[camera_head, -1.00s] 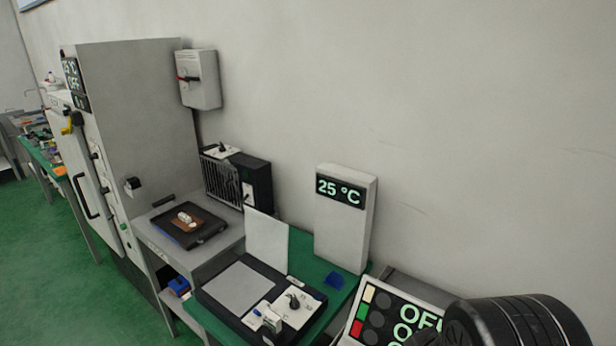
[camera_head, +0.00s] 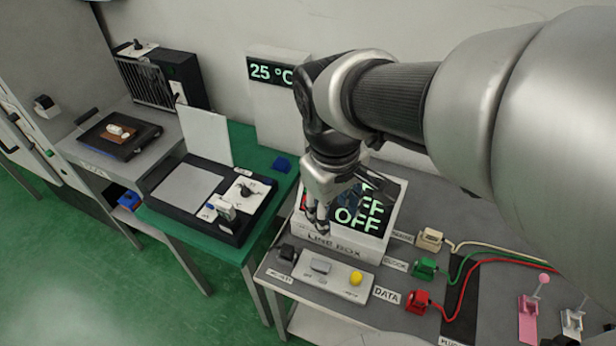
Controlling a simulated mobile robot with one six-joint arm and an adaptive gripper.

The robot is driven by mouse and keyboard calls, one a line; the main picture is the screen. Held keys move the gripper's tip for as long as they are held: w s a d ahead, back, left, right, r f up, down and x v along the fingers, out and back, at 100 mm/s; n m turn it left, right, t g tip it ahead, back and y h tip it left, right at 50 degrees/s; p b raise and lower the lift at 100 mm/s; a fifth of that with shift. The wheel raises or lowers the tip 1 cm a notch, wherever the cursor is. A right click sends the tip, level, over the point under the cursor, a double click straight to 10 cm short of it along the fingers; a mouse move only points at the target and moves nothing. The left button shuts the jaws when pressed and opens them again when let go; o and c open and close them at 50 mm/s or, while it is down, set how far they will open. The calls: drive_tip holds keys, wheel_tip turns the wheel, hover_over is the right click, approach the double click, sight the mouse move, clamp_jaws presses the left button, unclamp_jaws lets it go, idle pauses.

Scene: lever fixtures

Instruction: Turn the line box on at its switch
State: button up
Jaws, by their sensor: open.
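The line box (camera_head: 340,248) is a white box labelled LINE BOX on the grey table. Its dark display shows OFF in green letters on more than one line, partly hidden by my gripper. My gripper (camera_head: 335,208) is open and empty, pointing down over the line box, behind and above the panel. I see no contact with the panel.
Beige (camera_head: 430,238), green (camera_head: 425,268) and red (camera_head: 417,302) plugs with cables lie right of the panel. Pink (camera_head: 529,318) and white lever fixtures stand at the far right. A green table (camera_head: 265,215) with a black lidded device (camera_head: 170,205) is at the left.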

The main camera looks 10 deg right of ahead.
drive_tip(key=w+a+f+n+g+h, duration=0.1)
drive_tip(key=w+a+f+n+g, duration=0.15)
drive_tip(key=w+f, duration=0.45)
drive_tip(key=n+g+h+b, duration=0.1)
drive_tip(key=n+h, duration=0.1)
drive_tip(key=n, duration=0.2)
approach(329, 267)
drive_tip(key=shift+m, duration=0.25)
drive_tip(key=b+x, duration=0.6)
drive_tip(key=x, duration=0.2)
drive_tip(key=shift+f, duration=0.25)
drive_tip(key=shift+c, duration=0.5)
